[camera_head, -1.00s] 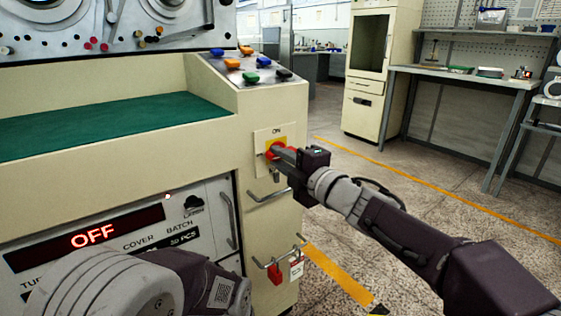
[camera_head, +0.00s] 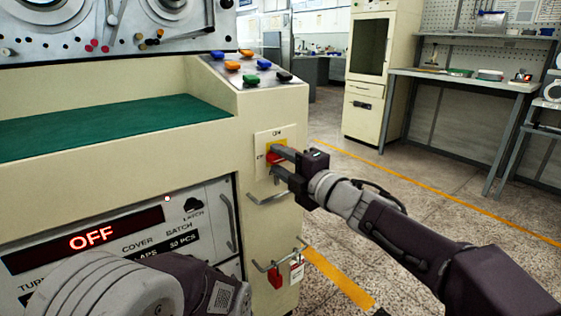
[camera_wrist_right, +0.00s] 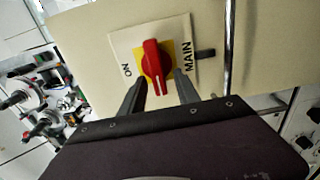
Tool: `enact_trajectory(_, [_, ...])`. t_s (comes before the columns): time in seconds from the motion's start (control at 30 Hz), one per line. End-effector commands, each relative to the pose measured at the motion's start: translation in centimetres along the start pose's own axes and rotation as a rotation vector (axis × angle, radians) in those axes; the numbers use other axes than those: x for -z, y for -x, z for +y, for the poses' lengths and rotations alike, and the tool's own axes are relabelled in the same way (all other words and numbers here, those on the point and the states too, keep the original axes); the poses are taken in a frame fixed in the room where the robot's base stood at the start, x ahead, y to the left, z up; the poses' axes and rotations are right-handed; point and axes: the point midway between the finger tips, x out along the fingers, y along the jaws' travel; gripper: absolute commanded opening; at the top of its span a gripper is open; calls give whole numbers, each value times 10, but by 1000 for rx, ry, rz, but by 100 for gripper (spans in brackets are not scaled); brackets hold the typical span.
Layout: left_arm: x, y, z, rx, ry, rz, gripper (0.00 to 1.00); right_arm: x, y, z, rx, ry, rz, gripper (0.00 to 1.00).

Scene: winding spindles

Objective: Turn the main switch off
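The main switch is a red rotary handle (camera_wrist_right: 153,64) on a yellow square and cream plate, set in the front of the cream machine. It also shows in the head view (camera_head: 274,157). In the wrist view, ON and MAIN are printed on either side of it. The handle lies crosswise to the ON–MAIN direction. My right gripper (camera_head: 276,161) is open at the switch, one finger above and one below the handle. In the wrist view both fingers (camera_wrist_right: 160,92) stand apart from the handle. My left arm shows at the bottom left, its gripper out of view.
A display (camera_head: 92,240) reads OFF in red. Below the switch are a metal handle (camera_head: 268,198) and a bar with red and white padlocks (camera_head: 275,276). Coloured buttons (camera_head: 250,78) sit on the sloped top. Open floor lies to the right, with benches behind.

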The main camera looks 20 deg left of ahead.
Motion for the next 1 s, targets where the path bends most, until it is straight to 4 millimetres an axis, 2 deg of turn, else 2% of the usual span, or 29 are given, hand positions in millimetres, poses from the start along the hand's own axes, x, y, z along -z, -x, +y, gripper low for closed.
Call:
enact_trajectory(0.17, [0, 0, 0, 0, 0, 0, 0, 0, 1, 1, -1, -1, 0, 38])
enact_trajectory(0.27, [0, 3, 0, 0, 0, 0, 0, -1, 9, 2, 0, -2, -2, 38])
enact_trajectory(0.6, [2, 21, 0, 0, 0, 0, 0, -1, 75, 3, 0, -1, -4, 38])
enact_trajectory(0.7, [2, 24, 0, 0, 0, 0, 0, -1, 86, 2, 0, -1, -2, 38])
enact_trajectory(1.0, [2, 24, 0, 0, 0, 0, 0, 0, 91, 0, 0, 0, 0, 38])
